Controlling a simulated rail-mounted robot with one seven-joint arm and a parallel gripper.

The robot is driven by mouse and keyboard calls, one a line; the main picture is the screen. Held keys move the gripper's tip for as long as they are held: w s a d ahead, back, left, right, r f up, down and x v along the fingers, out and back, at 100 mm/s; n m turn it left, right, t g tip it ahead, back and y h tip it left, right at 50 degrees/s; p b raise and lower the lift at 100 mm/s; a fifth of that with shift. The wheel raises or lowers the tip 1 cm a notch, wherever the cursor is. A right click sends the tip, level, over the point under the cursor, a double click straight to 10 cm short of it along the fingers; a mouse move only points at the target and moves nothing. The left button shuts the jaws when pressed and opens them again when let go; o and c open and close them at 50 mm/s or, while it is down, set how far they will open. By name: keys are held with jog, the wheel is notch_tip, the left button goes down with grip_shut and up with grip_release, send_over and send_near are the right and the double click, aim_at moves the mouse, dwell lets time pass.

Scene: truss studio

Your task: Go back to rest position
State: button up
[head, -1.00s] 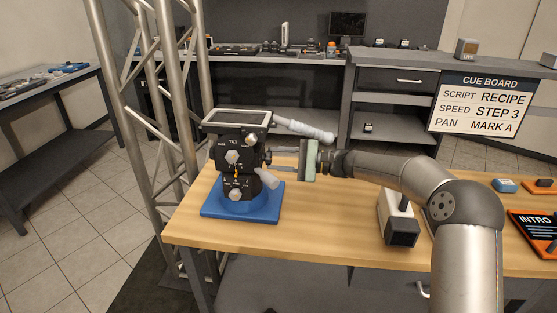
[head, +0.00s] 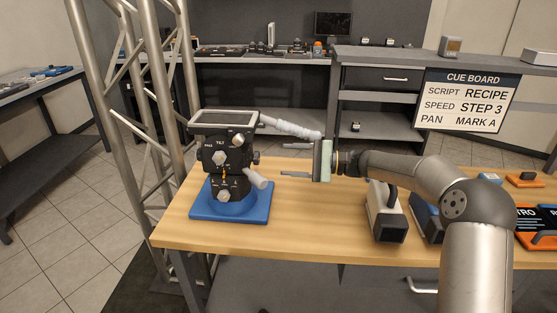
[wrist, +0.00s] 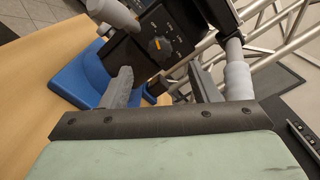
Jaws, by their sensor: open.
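My gripper (head: 298,159) is open and empty above the wooden table, to the right of the black pan-tilt head (head: 228,155). Its two fingers point left toward the device and stand apart from it in the head view. In the wrist view my gripper's fingers (wrist: 162,88) are spread with nothing between them. The pan-tilt head also shows there, with a dial on its dark face (wrist: 160,45). It stands upright on a blue base (head: 208,213). A pale grey handle (head: 290,127) reaches right from its top, close above my gripper.
The wooden table (head: 310,245) has clear room in its middle. A white and black box (head: 385,212) stands under my arm, with blue and orange items (head: 530,240) farther right. A metal truss (head: 150,130) rises at the left. The cue board (head: 468,103) stands behind at right.

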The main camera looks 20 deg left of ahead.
jog(key=shift+d, duration=0.3)
jog(key=shift+s, duration=0.1)
jog(key=s+d+n+h+p, duration=0.2)
jog(key=s+d+h+p, duration=0.2)
jog(key=s+h, duration=0.55)
jog(key=s+d+n+t+h+p, duration=0.3)
jog(key=s+d+h+p, duration=0.2)
jog(key=s+d, duration=1.9)
jog(key=s+h, duration=0.3)
jog(key=shift+d+t+p, duration=0.15)
jog(key=shift+t+p, duration=0.15)
jog(key=shift+p, duration=0.1)
